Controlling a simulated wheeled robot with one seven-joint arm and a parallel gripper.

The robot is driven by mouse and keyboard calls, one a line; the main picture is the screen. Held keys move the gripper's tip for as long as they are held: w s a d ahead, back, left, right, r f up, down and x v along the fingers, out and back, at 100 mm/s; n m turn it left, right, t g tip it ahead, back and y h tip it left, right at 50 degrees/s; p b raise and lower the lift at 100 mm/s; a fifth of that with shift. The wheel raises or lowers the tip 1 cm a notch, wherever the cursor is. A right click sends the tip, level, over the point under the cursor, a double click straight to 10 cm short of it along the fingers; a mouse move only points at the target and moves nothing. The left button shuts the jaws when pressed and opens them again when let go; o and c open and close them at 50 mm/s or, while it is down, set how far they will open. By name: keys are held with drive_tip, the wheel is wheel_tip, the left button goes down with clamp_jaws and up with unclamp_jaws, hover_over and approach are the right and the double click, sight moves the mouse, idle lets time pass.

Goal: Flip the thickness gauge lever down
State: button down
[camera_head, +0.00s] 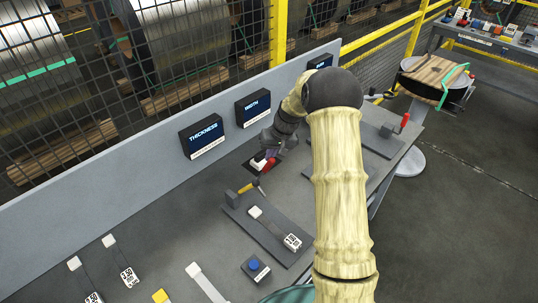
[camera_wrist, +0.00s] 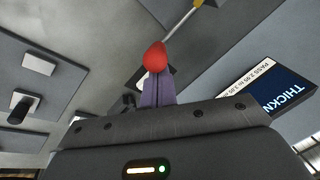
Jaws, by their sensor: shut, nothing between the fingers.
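The thickness gauge is a dark plate (camera_head: 270,232) on the bench, below the THICKNESS display (camera_head: 203,136). Its lever has a yellow part (camera_head: 246,187) by a small grey block, and a thin shaft slants up right toward my gripper (camera_head: 266,168). In the wrist view, the lever's red knob (camera_wrist: 156,57) is right at the tips of my gripper (camera_wrist: 156,88), with the shaft (camera_wrist: 183,18) running to the upper right. The fingers are shut with nothing between them. They overlap the knob; I cannot tell whether they touch it.
The WIDTH display (camera_head: 252,108) stands on the back ledge. A second gauge with a red-handled lever (camera_head: 404,120) is to the right, beyond my arm. A mesh fence stands behind.

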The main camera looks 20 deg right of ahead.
drive_tip(key=shift+s+d+f+b, duration=0.1)
drive_tip(key=shift+s+f+b, duration=0.1)
drive_tip(key=shift+b, duration=0.15)
drive_tip(key=s+d+f+b, duration=0.3)
drive_tip(key=s+f+b, duration=0.2)
drive_tip(key=b, duration=0.4)
drive_tip(key=shift+s+d+t+b, duration=0.3)
drive_tip(key=shift+s+t, duration=0.1)
drive_tip(key=shift+s, duration=0.25)
drive_tip(key=shift+w, duration=0.1)
drive_tip(key=shift+w+a+p, duration=0.4)
drive_tip(key=shift+w, duration=0.2)
drive_tip(key=shift+r, duration=0.15)
